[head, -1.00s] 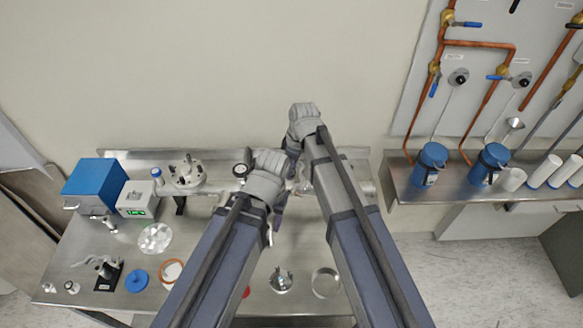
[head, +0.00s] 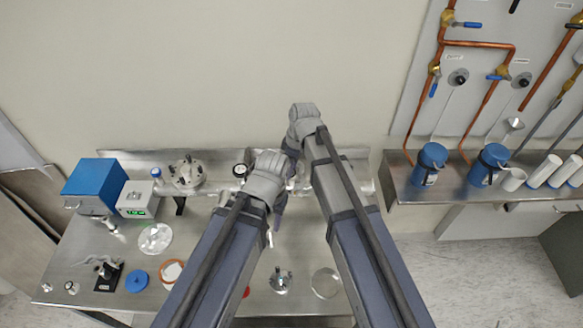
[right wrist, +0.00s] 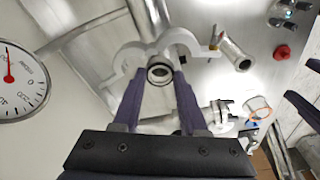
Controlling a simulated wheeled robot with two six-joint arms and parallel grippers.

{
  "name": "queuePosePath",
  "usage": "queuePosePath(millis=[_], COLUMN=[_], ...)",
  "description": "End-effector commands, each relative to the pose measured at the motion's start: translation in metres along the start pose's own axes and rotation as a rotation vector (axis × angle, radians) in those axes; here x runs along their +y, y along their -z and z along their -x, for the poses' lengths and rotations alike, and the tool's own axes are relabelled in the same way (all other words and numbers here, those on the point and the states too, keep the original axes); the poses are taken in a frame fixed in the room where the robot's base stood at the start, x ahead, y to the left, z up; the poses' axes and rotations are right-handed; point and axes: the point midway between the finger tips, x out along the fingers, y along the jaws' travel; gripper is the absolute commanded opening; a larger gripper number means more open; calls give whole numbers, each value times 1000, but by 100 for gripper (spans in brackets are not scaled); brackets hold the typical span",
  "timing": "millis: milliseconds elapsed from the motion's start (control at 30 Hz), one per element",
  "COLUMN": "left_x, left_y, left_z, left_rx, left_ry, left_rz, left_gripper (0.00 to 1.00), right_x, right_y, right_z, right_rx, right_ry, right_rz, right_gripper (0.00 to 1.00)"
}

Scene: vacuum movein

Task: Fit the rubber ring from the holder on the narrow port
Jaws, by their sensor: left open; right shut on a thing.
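In the right wrist view my right gripper (right wrist: 163,80) is shut on a small dark ring with a pale inner rim (right wrist: 159,74), held at its fingertips. A pale double-arched bracket (right wrist: 128,57) lies just behind the ring; I cannot tell whether they touch. A short metal pipe with a flanged end (right wrist: 236,54) lies to the right; I cannot tell which opening is the narrow port. In the head view my right gripper (head: 291,168) is mostly hidden by its wrist, over the back of the bench. My left gripper (head: 278,212) is open, lower and partly hidden.
A dial gauge (right wrist: 20,82) is close on the left in the right wrist view. A steel bench (head: 215,262) carries a blue box (head: 92,184), a flanged chamber (head: 187,173), a blue disc (head: 137,281) and small fittings. A shelf with blue-topped flasks (head: 432,160) is at right.

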Motion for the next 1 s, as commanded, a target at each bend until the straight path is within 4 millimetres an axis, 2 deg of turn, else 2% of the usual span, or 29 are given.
queuePosePath(millis=[1000], left_x=[1], left_y=[0], left_z=[-8], left_rx=[0], left_ry=[0], left_rz=[0], left_gripper=[50], right_x=[0], right_y=[-1], right_z=[-8], right_rx=[0], right_ry=[0], right_rz=[0], right_gripper=[2])
